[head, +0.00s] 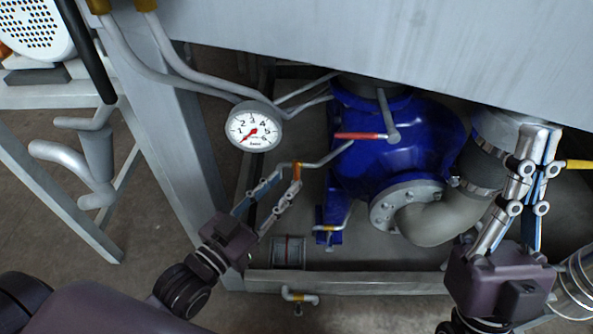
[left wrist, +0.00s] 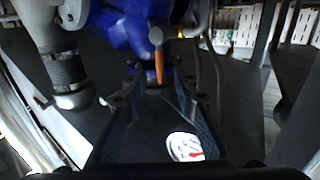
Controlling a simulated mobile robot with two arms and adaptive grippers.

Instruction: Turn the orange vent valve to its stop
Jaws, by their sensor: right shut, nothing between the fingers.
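The orange vent valve (head: 297,172) is a small orange handle on a thin grey pipe, left of the blue pump body. My left gripper (head: 286,180) is open with its fingertips close to this handle. In the left wrist view the orange handle (left wrist: 159,66) hangs from a grey hub and points toward the gap between the open fingers of my left gripper (left wrist: 160,92). I cannot tell whether a finger touches it. My right gripper (head: 540,132) is shut and empty, at the right by a yellow handle.
A round gauge (head: 254,127) sits just above my left gripper. A red lever (head: 361,136) lies across the blue pump (head: 400,140). A yellow handle (head: 580,164) is beside my right gripper. A grey frame leg (head: 180,130) stands left, and a grey panel (head: 400,40) overhangs above.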

